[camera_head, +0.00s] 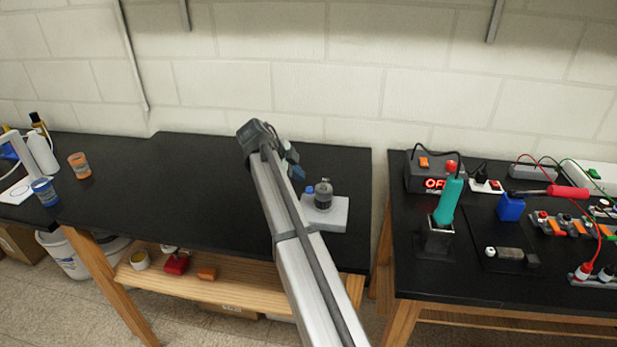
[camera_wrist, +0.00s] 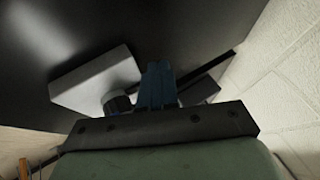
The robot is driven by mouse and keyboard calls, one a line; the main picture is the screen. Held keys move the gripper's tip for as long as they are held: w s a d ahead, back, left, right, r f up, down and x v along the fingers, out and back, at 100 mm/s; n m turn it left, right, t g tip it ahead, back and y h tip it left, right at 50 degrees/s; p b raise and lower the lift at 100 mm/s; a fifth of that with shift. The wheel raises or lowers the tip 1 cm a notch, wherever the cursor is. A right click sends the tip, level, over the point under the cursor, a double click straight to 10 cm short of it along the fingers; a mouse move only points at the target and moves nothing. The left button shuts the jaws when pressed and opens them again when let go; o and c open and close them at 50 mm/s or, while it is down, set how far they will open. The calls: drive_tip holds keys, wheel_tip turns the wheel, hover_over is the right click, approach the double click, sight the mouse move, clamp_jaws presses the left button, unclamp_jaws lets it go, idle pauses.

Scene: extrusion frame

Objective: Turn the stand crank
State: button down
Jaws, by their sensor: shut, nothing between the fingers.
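The stand is a light grey block (camera_head: 335,216) on the black table, right of my arm in the head view. A dark ribbed round part (camera_head: 323,195) stands upright on it, with a small blue piece (camera_head: 309,190) at its left; which part is the crank is not clear. My gripper (camera_head: 297,171) is just behind and left of the stand, apart from it in this view. In the wrist view its blue fingers (camera_wrist: 158,84) are together and empty, beside the dark knob (camera_wrist: 118,104) and the grey block (camera_wrist: 95,80). The fingers partly cover the view beyond; contact cannot be told.
The left black table (camera_head: 200,190) is mostly clear around the stand. Blue (camera_head: 44,192) and orange (camera_head: 79,166) containers stand at its far left. A right table holds a power box (camera_head: 420,180), a teal-handled tool (camera_head: 448,203) and wiring. A block wall stands behind.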

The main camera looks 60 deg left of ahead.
drive_tip(key=s+a+r, duration=0.2)
drive_tip(key=a+r, duration=0.2)
drive_tip(key=r, duration=0.3)
drive_tip(key=shift+a, duration=0.4)
